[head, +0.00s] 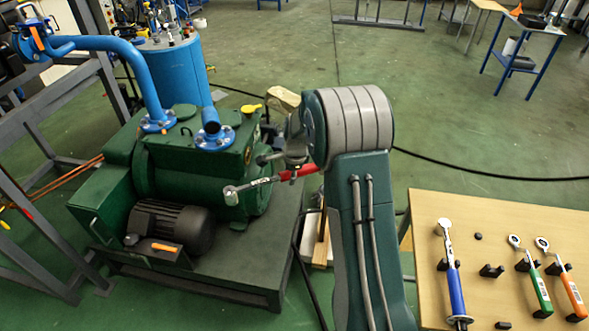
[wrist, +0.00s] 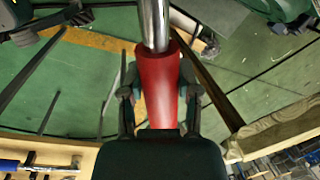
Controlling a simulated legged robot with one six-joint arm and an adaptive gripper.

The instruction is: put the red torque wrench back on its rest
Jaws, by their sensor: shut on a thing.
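The red torque wrench (head: 299,172) is held in the air beside the green pump, its steel shaft and head pointing left in the head view. In the wrist view its red handle (wrist: 158,85) lies between the fingers of my gripper (wrist: 159,98), with the steel shaft running up out of the picture. My gripper (head: 294,157) is shut on the handle; my arm partly hides it in the head view. An empty black rest (head: 491,271) stands on the wooden table (head: 440,204), between the blue-handled wrench (head: 455,288) and the green-handled ratchet (head: 540,289).
An orange-handled ratchet (head: 571,290) lies at the table's right. Small black pieces (head: 478,236) stand in line with the empty rest. The green pump (head: 170,170) with blue pipes (head: 147,85) is on the left.

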